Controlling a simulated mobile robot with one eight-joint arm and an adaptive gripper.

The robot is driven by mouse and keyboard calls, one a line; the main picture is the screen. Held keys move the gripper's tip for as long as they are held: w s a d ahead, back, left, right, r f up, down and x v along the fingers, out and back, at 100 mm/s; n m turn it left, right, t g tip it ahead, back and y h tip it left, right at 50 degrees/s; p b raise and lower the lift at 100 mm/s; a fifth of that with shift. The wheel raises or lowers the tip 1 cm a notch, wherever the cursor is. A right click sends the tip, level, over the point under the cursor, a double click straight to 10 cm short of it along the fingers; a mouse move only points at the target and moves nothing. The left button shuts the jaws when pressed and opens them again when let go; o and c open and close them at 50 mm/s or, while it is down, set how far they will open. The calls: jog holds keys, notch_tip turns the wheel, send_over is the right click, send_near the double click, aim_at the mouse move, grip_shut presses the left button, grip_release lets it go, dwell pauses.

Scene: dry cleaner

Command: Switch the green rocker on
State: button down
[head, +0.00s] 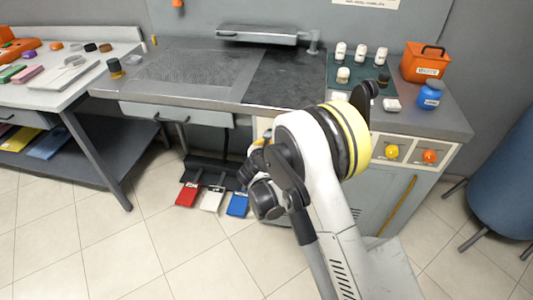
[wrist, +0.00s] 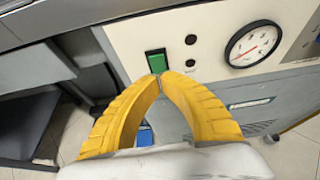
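The green rocker (wrist: 157,61) sits in a black frame on the cream front panel (wrist: 122,38) in the wrist view. My gripper (wrist: 158,78) is shut and empty, its two yellow fingers meeting at the tips. The tips are just below the rocker in the picture and overlap its lower edge. I cannot tell whether they touch it or which way the rocker is tipped. In the head view my arm hides the rocker and the gripper's fingers.
A round gauge (wrist: 252,45) and two small black round parts are right of the rocker. In the head view, yellow (head: 391,151) and orange (head: 429,156) knobs sit on the panel further right. Red (head: 187,194), white and blue pedals lie on the floor below.

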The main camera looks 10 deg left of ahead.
jog(key=w, duration=0.2)
jog(key=shift+w+r+b, duration=0.25)
jog(key=shift+w+b, duration=0.15)
jog(key=g+p, duration=0.1)
jog(key=w+g+p, duration=0.1)
jog(key=g+p, duration=0.1)
jog(key=shift+r, duration=0.25)
jog(key=shift+r, duration=0.8)
